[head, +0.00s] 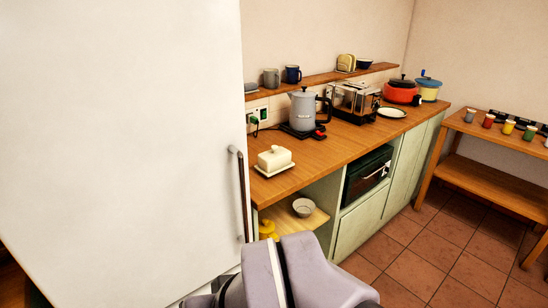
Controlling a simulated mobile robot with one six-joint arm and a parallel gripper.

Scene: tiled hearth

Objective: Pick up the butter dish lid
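The butter dish lid (273,157) is a cream, block-shaped cover with a knob on top. It sits on its pale dish base (274,173) at the near left end of the wooden counter, close to the fridge. I cannot make out any gripper fingers. Nothing covers the lid in this view.
The white fridge (120,140) with its long handle (242,190) fills the left. A grey kettle (303,110) and toaster (354,102) stand farther along the counter (340,146). A shelf (320,79) with mugs hangs above. Tiled floor (450,245) is clear at right.

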